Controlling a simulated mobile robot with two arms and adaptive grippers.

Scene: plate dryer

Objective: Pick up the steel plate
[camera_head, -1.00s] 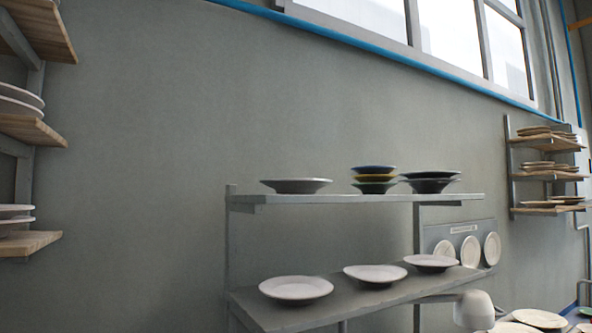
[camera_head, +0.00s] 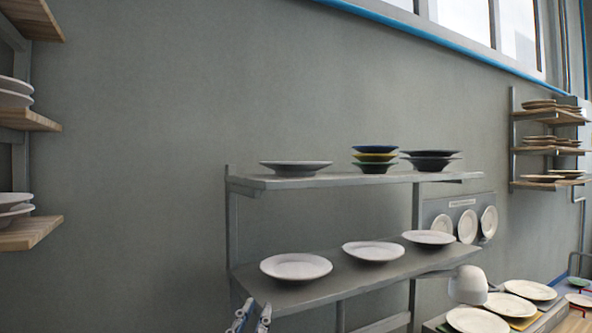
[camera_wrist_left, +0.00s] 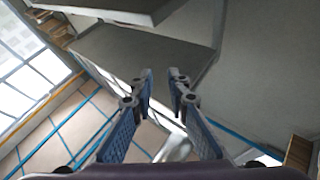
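A grey, steel-looking plate (camera_head: 295,168) lies on the left of the upper shelf in the head view. Paler plates lie on the lower shelf: one on the left (camera_head: 296,267), one in the middle (camera_head: 373,251) and one on the right (camera_head: 430,238). I cannot tell for sure which plate is the steel one. My left gripper (camera_head: 252,312) shows at the bottom edge, below and left of the lower shelf's near plate. In the left wrist view its fingers (camera_wrist_left: 162,84) are apart with nothing between them. My right gripper is not in view.
The two-level grey rack (camera_head: 270,182) stands against the wall. Stacked coloured bowls (camera_head: 375,160) and dark plates (camera_head: 430,160) share its upper shelf. Wooden shelves with plates stand at the left (camera_head: 30,232) and right (camera_head: 550,184). More plates (camera_head: 510,304) lie at the lower right.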

